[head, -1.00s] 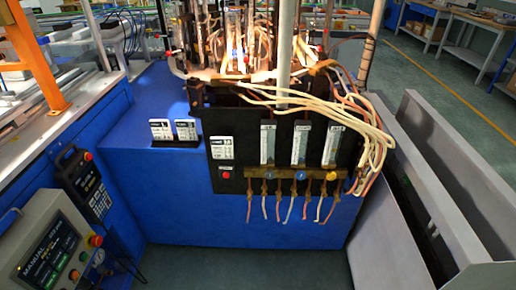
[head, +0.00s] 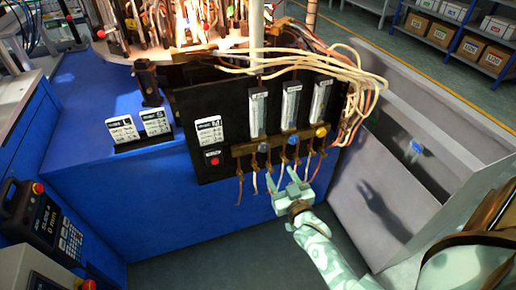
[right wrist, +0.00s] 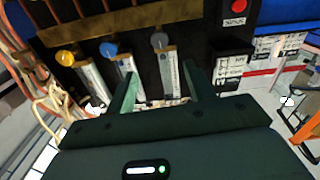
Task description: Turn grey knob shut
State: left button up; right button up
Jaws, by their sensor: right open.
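The grey knob (head: 264,147) is at the left end of the row of knobs on the brass bar, under the left flow tube. The right wrist view, which looks upside down, shows the grey knob (right wrist: 159,40) just past the gap between my fingertips. My right gripper (head: 288,176) is open and empty, below and in front of the brass bar, apart from the knob. In the right wrist view its two fingers (right wrist: 160,70) stand well apart. Whether the knob is turned open or shut cannot be told. My left gripper is out of view.
The blue knob (right wrist: 108,49) and yellow knob (head: 320,131) are beside the grey one. Thin hoses hang below the bar. A red button (head: 215,161) is to the left. Pale cables loop at the upper right; a grey metal bin (head: 440,140) stands right.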

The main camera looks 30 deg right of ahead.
aim_at(265, 148)
jog(key=b+x, duration=0.2)
jog(key=x, duration=0.4)
jog(key=b+x, duration=0.2)
jog(key=x, duration=0.5)
jog(key=shift+w+f, duration=0.1)
jog(key=shift+f, duration=0.1)
jog(key=shift+w+r+b, duration=0.15)
jog(key=shift+w+b, duration=0.15)
jog(key=shift+w, duration=0.2)
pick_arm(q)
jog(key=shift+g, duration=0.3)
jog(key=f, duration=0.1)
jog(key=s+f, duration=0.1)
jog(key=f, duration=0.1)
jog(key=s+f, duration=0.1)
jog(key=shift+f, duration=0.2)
pick_arm(e)
jog(key=c, duration=0.9)
jog(key=shift+r+m+p, duration=0.2)
jog(key=shift+m+p, duration=0.2)
jog(key=shift+p, duration=0.15)
jog(key=shift+c, duration=0.2)
jog(key=shift+f, duration=0.25)
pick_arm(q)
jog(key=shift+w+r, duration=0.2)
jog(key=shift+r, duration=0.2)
pick_arm(e)
jog(key=o, duration=0.9)
